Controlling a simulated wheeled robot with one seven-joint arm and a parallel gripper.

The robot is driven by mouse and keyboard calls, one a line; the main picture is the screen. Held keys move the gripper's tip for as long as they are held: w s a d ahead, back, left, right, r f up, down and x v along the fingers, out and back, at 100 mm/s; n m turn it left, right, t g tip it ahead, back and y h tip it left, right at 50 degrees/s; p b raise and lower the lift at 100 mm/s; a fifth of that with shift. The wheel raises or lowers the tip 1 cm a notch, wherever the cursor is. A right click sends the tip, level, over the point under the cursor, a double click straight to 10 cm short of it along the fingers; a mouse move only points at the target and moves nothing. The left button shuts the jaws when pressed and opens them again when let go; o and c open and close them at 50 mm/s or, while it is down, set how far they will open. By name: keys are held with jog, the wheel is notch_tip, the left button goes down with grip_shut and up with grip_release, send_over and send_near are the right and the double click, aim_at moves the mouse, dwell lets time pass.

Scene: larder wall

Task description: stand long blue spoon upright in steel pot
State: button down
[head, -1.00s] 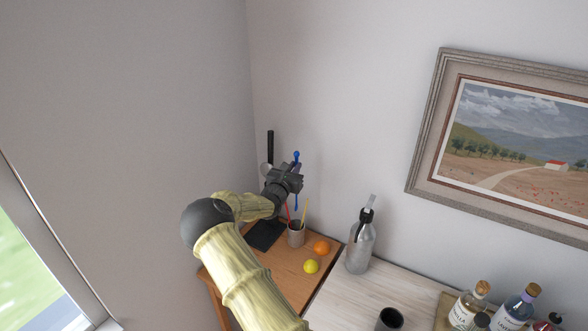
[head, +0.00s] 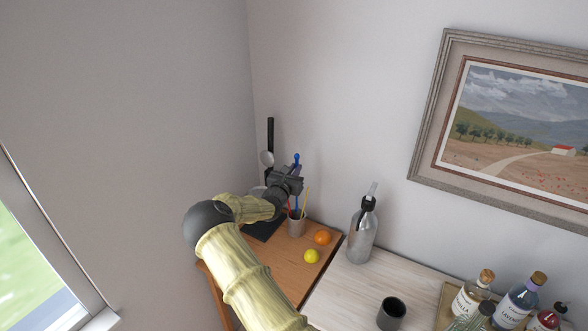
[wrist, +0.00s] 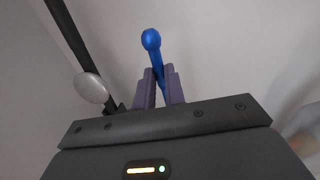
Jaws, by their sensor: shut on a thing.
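The long blue spoon (head: 296,158) is held nearly upright in my gripper (head: 296,174), at the back left by the wall. In the wrist view its rounded blue end (wrist: 151,40) rises above the two purple fingers, which are closed on it. The steel pot (head: 296,228) stands on the wooden surface right below my gripper, with a red stick and a yellow stick in it. The spoon's lower part reaches down to the pot's mouth. I cannot tell how deep its end is. The pot is out of the wrist view.
A tall black post (head: 270,135) with a rounded metal piece stands just left of my gripper, above a dark base (head: 263,230). An orange (head: 322,237) and a lemon (head: 312,256) lie right of the pot. A grey bottle (head: 362,234) and dark cup (head: 391,313) stand farther right.

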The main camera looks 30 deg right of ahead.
notch_tip(320, 180, down, 7)
jog(key=b, duration=0.4)
dwell(0.5)
jog(key=c, duration=1.4)
grip_release()
jog(key=b+v, duration=0.6)
jog(key=v, duration=1.1)
jog(key=shift+s+a+f, duration=0.1)
jog(key=shift+s, duration=0.2)
